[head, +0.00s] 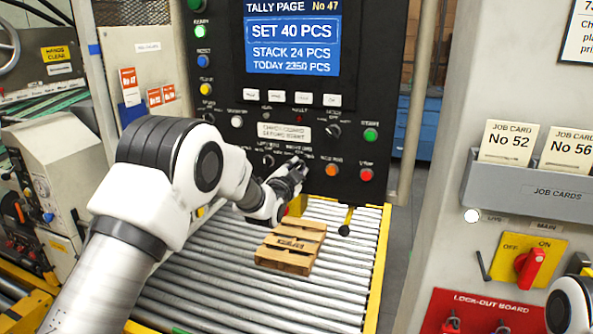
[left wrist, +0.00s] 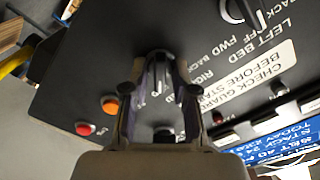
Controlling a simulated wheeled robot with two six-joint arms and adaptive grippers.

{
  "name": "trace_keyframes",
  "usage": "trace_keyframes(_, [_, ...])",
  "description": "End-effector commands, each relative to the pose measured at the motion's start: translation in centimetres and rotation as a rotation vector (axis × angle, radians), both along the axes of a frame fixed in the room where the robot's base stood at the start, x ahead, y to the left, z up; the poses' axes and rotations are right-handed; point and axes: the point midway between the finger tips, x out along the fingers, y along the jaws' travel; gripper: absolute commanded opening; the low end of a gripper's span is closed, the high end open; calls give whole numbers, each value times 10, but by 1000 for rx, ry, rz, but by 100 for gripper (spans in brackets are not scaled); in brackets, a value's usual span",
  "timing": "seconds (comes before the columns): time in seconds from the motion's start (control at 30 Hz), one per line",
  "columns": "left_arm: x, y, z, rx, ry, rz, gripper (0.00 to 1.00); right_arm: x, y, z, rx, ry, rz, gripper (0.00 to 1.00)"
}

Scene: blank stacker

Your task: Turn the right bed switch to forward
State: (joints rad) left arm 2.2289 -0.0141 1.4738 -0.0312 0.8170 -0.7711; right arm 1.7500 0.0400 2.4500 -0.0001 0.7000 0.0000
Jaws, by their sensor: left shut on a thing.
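A black control panel (head: 300,120) stands at the back, and the left bed switch (head: 268,160) is on its lower part. My left gripper (head: 299,166) reaches to the panel just right of that switch and covers the right bed switch in the head view. In the left wrist view, the right bed switch (left wrist: 157,86) is a small dark knob between the fingertips of my left gripper (left wrist: 160,68), which is shut on it. Its pointer direction cannot be told. The left bed switch (left wrist: 240,10) is at the upper right there. My right gripper is not in view.
An orange button (head: 331,170) and a red button (head: 366,175) sit right of the gripper. Below is a roller conveyor (head: 210,275) with a small wooden pallet (head: 290,247). A yellow main switch plate (head: 512,255) and job card holder (head: 530,190) are at the right.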

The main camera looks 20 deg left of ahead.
Motion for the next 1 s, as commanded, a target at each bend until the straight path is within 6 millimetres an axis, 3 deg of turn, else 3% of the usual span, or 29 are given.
trace_keyframes(0.07, [-1,-1,-3,2,5,-2,0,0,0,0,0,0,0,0])
trace_keyframes(0.1, [-1,-1,-3,1,5,-2,34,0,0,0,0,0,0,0])
trace_keyframes(0.13, [-1,-1,-3,1,5,-2,36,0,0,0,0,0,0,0])
trace_keyframes(0.4, [-1,0,-1,0,2,-1,36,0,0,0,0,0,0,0])
trace_keyframes(0.53, [-10,0,-1,0,2,-1,36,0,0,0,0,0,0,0])
trace_keyframes(0.9, [-97,2,-1,0,4,-1,36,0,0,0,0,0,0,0])
trace_keyframes(1.0, [-113,3,-1,1,4,-1,36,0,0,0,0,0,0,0])
